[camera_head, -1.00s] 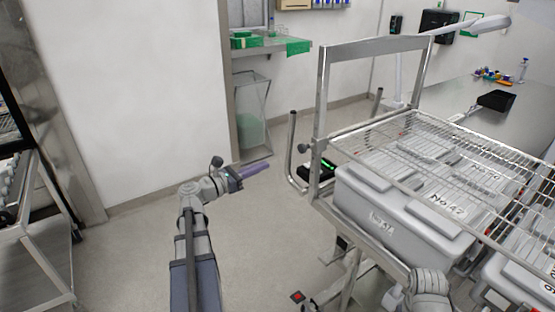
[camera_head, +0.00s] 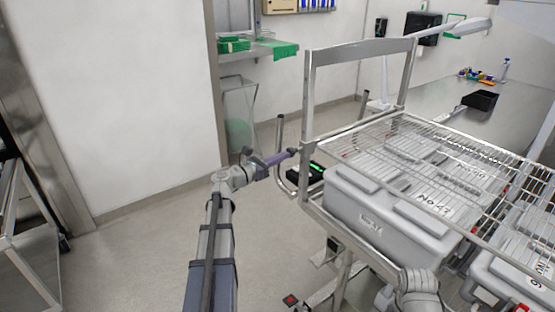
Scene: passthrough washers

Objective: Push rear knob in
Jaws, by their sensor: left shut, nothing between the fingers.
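The rear knob (camera_head: 292,151) is a small dark knob on the side of the metal cart frame, by the foot of its upright. My left gripper (camera_head: 284,156) is shut and empty, and its purple fingers point right at the knob. The fingertips overlap the knob in the picture. I cannot tell whether they touch it or how far in the knob sits. My right arm shows only in part at the bottom right, and its gripper is not in view.
The cart (camera_head: 360,48) carries a wire rack (camera_head: 440,150) over grey lidded bins (camera_head: 375,222). A curved metal handle (camera_head: 279,135) and a black box with green lights (camera_head: 308,173) are close by the knob. Open floor lies left of the cart.

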